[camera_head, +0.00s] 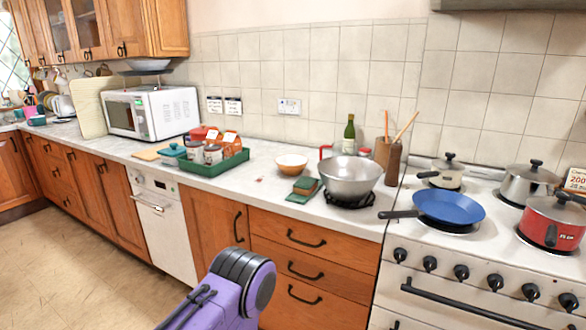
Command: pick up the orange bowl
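An orange bowl (291,163) sits upright on the light countertop, near the tiled wall. It is orange outside with a pale inside, and looks empty. It stands behind the green sponge, between the green tray and the large metal bowl, apart from both. A purple and black link of one of my arms shows at the bottom of the view, low in front of the drawers and well short of the bowl. Neither gripper shows.
A large metal bowl (349,177) stands on a black stand right of the orange bowl. A green sponge (305,185) lies in front. A green tray (214,166) with jars is left. The stove (413,237) with a blue pan (449,206) is right. Floor at left is clear.

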